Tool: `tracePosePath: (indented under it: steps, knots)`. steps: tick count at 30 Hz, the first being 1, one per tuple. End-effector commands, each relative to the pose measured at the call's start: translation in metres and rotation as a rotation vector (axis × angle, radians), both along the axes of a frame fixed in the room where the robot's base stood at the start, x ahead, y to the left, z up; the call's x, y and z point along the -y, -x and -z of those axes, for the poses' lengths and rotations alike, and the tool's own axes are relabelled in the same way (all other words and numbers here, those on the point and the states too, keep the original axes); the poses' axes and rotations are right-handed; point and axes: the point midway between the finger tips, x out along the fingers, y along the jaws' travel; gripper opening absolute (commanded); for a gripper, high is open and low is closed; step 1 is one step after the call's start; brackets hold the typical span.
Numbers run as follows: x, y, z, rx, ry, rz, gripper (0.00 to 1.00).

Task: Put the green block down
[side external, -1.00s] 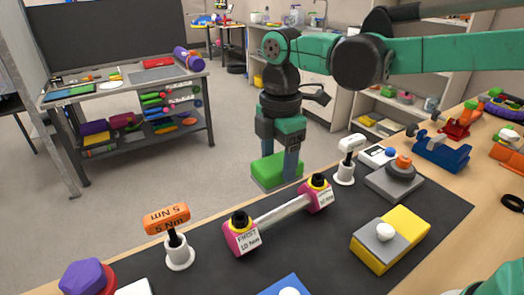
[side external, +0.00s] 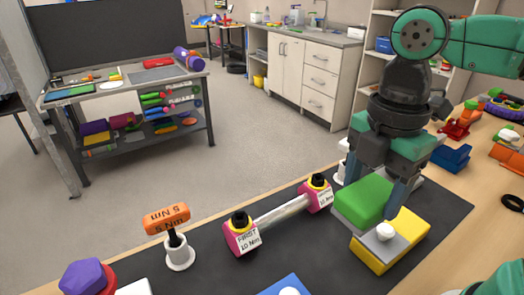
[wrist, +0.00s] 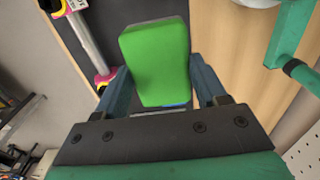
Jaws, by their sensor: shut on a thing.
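The green block (side external: 364,202) is held between the two fingers of my gripper (side external: 375,195). In the side view it hangs above the dark mat, overlapping the left part of the yellow block (side external: 408,243) with its grey top and white knob. I cannot tell the exact gap below the green block. In the wrist view the green block (wrist: 157,62) sits between both blue-grey fingers of my gripper (wrist: 160,85) and hides most of what lies under it.
A pink-ended bar (side external: 283,211) lies left of my gripper on the dark mat (side external: 330,262). An orange-topped torque tool (side external: 172,237) stands further left. A blue block (side external: 285,286) is at the front edge. A white-based tool behind my gripper is partly hidden.

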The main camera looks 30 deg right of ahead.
Motion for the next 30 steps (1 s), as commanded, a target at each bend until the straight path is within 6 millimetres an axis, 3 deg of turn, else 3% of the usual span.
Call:
tracePosePath:
  steps: [6, 15, 21, 30]
  knots:
    - [0.0, 0.0, 0.05, 0.0, 0.0, 0.0, 0.07]
    - [0.0, -0.001, 0.101, 0.0, 0.0, 0.0, 0.07]
    - [0.0, -0.001, 0.122, 0.0, 0.0, 0.0, 0.07]
    - [0.0, 0.0, 0.137, 0.0, 0.0, 0.0, 0.07]
